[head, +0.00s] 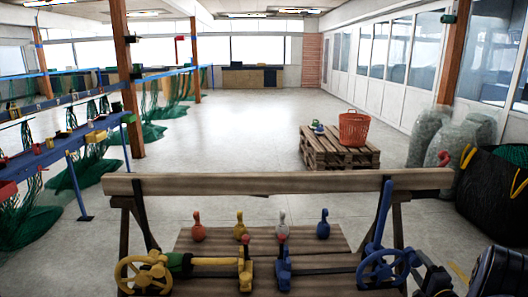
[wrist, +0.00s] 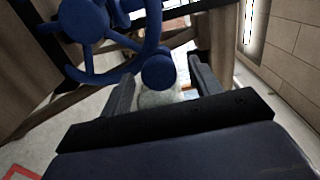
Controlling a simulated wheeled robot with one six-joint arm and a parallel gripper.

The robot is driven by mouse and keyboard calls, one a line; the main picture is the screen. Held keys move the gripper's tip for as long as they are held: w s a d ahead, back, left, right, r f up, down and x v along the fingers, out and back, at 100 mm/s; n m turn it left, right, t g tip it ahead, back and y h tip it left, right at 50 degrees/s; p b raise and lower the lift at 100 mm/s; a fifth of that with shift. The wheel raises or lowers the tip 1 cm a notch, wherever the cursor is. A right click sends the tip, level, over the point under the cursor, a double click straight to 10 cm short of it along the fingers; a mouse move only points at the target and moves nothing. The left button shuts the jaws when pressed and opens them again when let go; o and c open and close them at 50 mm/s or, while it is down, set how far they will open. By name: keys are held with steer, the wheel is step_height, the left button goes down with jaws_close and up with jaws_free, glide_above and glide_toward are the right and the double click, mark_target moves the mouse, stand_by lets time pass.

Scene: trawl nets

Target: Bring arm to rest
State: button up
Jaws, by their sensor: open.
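My gripper (wrist: 163,66) is open in the wrist view, its two dark fingers apart. The rounded end of a blue knob (wrist: 158,71) on the blue handwheel (wrist: 88,22) shows between the fingertips; I cannot tell whether they touch it. In the head view the blue handwheel (head: 384,268) sits at the right of the wooden bench, with a blue lever (head: 381,218) rising behind it. My gripper (head: 428,268) is dark and just right of the wheel there. Its fingertips are hard to make out.
The bench's wooden beam (head: 280,181) crosses in front of me. A yellow handwheel (head: 145,272) is at its left. Several coloured pins stand on the planks. A black bag (head: 490,195) stands at right. A pallet stack (head: 335,152) bears an orange basket (head: 354,128). The floor beyond is clear.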

steer(key=shift+s+d+f, duration=0.1)
steer(key=shift+d+f, duration=0.05)
steer(key=shift+d, duration=0.05)
steer(key=s+b, duration=0.2)
steer(key=s, duration=0.9)
steer(key=w+p, duration=0.2)
steer(key=w, duration=0.8)
steer(key=shift+w, duration=0.4)
steer(key=shift+w+a, duration=0.15)
steer(key=shift+w, duration=0.15)
steer(key=shift+s+a+r+n+b, duration=0.15)
steer(key=shift+a+r+n+b, duration=0.2)
steer(key=shift+a+r+n, duration=0.35)
